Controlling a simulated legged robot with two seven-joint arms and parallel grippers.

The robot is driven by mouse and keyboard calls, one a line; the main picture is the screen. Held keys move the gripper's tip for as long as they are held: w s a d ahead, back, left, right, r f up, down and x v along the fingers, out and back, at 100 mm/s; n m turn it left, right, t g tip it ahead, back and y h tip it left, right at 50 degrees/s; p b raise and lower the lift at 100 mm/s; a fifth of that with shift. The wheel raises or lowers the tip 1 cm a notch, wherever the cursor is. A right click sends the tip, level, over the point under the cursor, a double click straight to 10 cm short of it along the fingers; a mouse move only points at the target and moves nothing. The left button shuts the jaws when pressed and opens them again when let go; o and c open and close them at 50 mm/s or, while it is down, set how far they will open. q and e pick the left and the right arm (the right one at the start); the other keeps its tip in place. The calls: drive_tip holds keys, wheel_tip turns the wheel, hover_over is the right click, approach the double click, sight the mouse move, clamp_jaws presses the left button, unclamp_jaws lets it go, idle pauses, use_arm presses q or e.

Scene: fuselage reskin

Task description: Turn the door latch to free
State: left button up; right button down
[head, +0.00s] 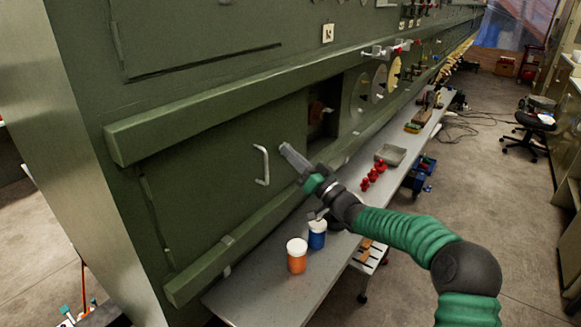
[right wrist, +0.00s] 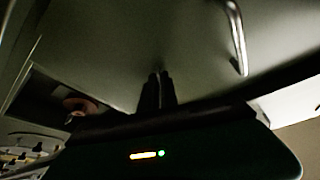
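A green door panel (head: 205,190) in the fuselage wall carries a pale bent-bar handle (head: 262,165). The handle also shows at the top right of the right wrist view (right wrist: 238,38). I cannot make out a separate latch; it may be hidden by my gripper. My right gripper (head: 284,149) is just right of the handle, apart from it, pointing at the door's surface. In the right wrist view its dark fingers (right wrist: 160,88) are together, with nothing visible between them. I cannot tell whether the tips touch the door. My left gripper is out of view.
A recess (head: 322,115) with a reddish part lies right of the door. Green rails (head: 215,105) run above and below. A grey bench (head: 255,295) below holds an orange jar (head: 297,262), a blue jar (head: 317,236), red pieces (head: 373,174) and a tray (head: 390,155).

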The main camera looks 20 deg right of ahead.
drive_tip(key=shift+w+d+f+n+g+y+b, duration=0.15)
drive_tip(key=shift+n+g+y+b, duration=0.25)
drive_tip(key=shift+n, duration=0.7)
drive_tip(key=shift+s+a+f+n+g+y+b, duration=0.15)
drive_tip(key=shift+n+y+b, duration=0.4)
drive_tip(key=shift+n, duration=0.55)
drive_tip(key=shift+w+d+f+n+g+y+b, duration=0.15)
drive_tip(key=shift+n+g+y+b, duration=0.3)
drive_tip(key=shift+n, duration=0.65)
drive_tip(key=c, duration=1.9)
unclamp_jaws()
drive_tip(key=shift+c, duration=0.2)
drive_tip(key=o, duration=0.3)
drive_tip(key=shift+w+r, duration=0.1)
drive_tip(key=shift+w, duration=0.05)
drive_tip(key=shift+r, duration=0.15)
drive_tip(key=v, duration=0.5)
drive_tip(key=b+v, duration=0.1)
drive_tip(key=v, duration=0.5)
drive_tip(key=b+v, duration=0.1)
drive_tip(key=v, duration=0.5)
drive_tip(key=shift+w+f, duration=0.15)
drive_tip(key=shift+f, duration=0.25)
